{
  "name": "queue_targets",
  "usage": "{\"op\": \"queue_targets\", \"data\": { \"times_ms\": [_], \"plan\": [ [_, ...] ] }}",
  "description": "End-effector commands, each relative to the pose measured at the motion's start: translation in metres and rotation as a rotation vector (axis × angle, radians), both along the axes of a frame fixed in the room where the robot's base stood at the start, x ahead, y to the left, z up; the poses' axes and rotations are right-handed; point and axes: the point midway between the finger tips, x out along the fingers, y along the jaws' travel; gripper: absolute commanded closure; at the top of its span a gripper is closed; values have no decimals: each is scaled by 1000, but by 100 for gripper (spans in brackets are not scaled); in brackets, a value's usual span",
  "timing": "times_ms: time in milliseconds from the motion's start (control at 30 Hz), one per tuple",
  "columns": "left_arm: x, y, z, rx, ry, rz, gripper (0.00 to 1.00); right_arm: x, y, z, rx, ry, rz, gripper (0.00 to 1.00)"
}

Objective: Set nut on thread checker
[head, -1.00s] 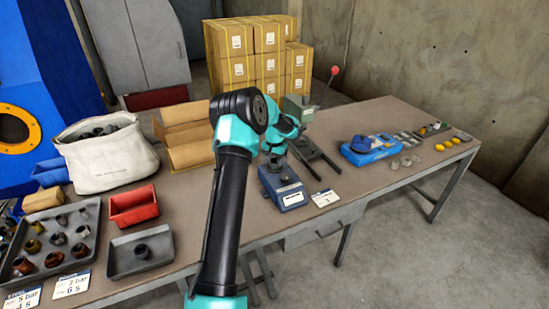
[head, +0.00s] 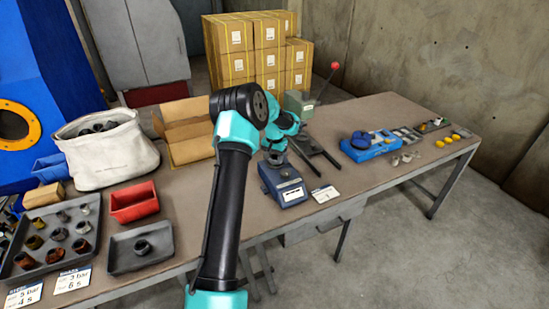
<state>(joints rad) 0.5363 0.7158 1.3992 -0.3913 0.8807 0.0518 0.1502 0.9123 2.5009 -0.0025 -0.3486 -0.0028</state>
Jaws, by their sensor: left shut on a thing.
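A small blue device (head: 281,186) with a white label on its front stands mid-table; it looks like the thread checker. My left arm crosses the middle of the view, and my left gripper (head: 276,146) is just above the top of this device, pointing down. It is shut on a small dark piece (head: 275,158), which looks like the nut. The piece is over the top of the device; I cannot tell whether it touches it. The arm's elbow and wrist partly hide the fingers. My right gripper is not in view.
A grey tray with several dark and rusty nuts (head: 82,246), a second grey tray (head: 121,257) with one nut, a red bin (head: 134,203) and a white sack (head: 104,160) stand at left. A dark fork-like stand (head: 320,155) and a blue case (head: 367,148) are at right.

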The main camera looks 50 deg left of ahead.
Motion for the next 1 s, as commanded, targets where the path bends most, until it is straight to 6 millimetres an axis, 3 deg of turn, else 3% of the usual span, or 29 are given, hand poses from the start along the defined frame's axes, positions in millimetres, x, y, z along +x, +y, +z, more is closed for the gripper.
{"op": "queue_targets", "data": {
  "times_ms": [1000],
  "plan": [
    [0, 0, -11, 0, 0, 0, 81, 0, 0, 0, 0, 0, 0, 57]
  ]
}}
